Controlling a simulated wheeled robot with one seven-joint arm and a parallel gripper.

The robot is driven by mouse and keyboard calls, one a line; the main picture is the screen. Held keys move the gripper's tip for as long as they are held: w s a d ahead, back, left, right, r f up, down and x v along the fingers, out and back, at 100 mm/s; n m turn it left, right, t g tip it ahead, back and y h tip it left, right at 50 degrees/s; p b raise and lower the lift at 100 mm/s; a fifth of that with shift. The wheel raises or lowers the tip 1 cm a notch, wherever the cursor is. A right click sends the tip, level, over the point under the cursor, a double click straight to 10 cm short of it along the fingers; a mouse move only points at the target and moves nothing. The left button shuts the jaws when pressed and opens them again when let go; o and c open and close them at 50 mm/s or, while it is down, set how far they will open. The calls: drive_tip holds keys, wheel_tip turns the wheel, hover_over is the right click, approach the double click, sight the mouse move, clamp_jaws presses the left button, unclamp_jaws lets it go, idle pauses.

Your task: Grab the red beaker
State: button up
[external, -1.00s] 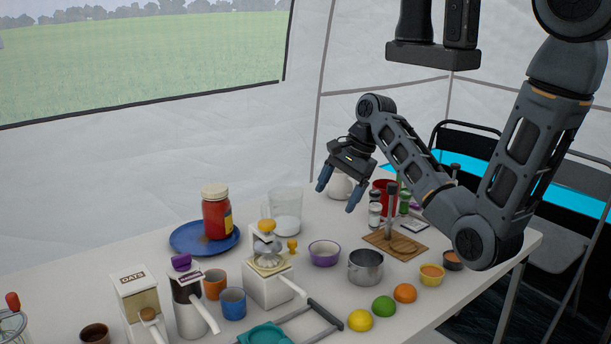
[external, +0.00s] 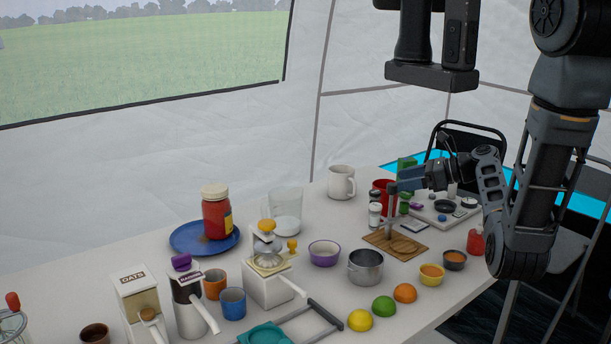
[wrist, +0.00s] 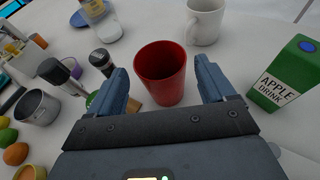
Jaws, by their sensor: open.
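The red beaker (wrist: 162,75) stands upright on the table in the wrist view, its open rim facing up. It lies ahead of and between the two fingers of my gripper (wrist: 160,82), which is open. The fingers are on either side of it in the picture, and I cannot tell how far they are from its wall. In the external view the red beaker (external: 383,190) is partly hidden behind a shaker and the upright of a wooden stand. My gripper (external: 392,180) is there at its right, pointing left.
A green apple drink carton (wrist: 288,75) stands right of the beaker and a white mug (wrist: 204,22) behind it. A dark-topped shaker (wrist: 102,62) stands close at its left. A metal pot (external: 365,266) and a wooden stand (external: 408,246) are in front.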

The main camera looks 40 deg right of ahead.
sight(380, 184)
drive_tip(key=x, duration=0.6)
drive_tip(key=shift+s+f+p, duration=0.15)
drive_tip(key=shift+f+p, duration=0.05)
drive_tip(key=shift+p, duration=0.15)
drive_tip(key=c, duration=0.9)
